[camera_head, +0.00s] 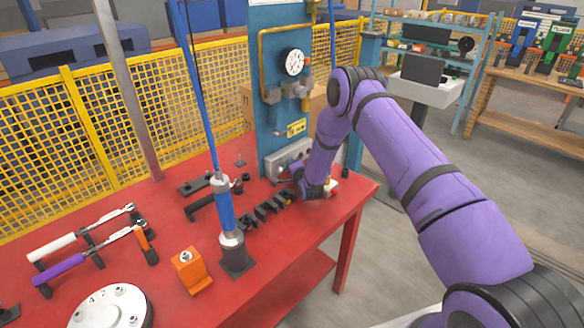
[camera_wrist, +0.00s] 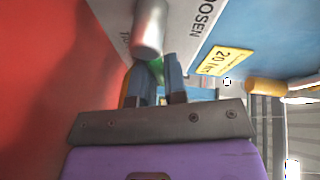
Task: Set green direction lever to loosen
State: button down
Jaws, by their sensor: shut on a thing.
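The green direction lever (camera_wrist: 156,69) shows as a small green patch between the fingertips in the wrist view; most of it is hidden. My gripper (camera_wrist: 158,77) is shut on it. A grey cylinder (camera_wrist: 150,28) stands just beyond the fingers, in front of a pale plate (camera_wrist: 190,22) lettered "OOSEN", with "TI" partly showing on the left. In the head view my gripper (camera_head: 302,184) is at the grey box (camera_head: 284,158) at the foot of the blue panel (camera_head: 268,110); my wrist hides the lever there.
A blue hanging tool (camera_head: 224,208), black sockets (camera_head: 262,212), an orange block (camera_head: 191,270) and two wrenches (camera_head: 60,245) are on the red table (camera_head: 150,200). A yellow "20" label (camera_wrist: 227,61) is right of the fingers. A gauge (camera_head: 293,62) and yellow pipe are on the panel above.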

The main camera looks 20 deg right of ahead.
jog(key=shift+s+a+r+n+t, duration=0.15)
jog(key=shift+r+n+t, duration=0.35)
jog(key=shift+n, duration=0.6)
jog(key=c, duration=1.2)
grip_release()
jog(key=shift+o, duration=0.2)
jog(key=shift+r, duration=0.45)
notch_tip(320, 180, up, 3)
jog(key=shift+f, duration=0.15)
jog(key=s+r, duration=0.1)
jog(key=s, duration=1.5)
jog(key=shift+r, duration=0.2)
jog(key=shift+a, duration=0.1)
jog(key=shift+c, duration=0.5)
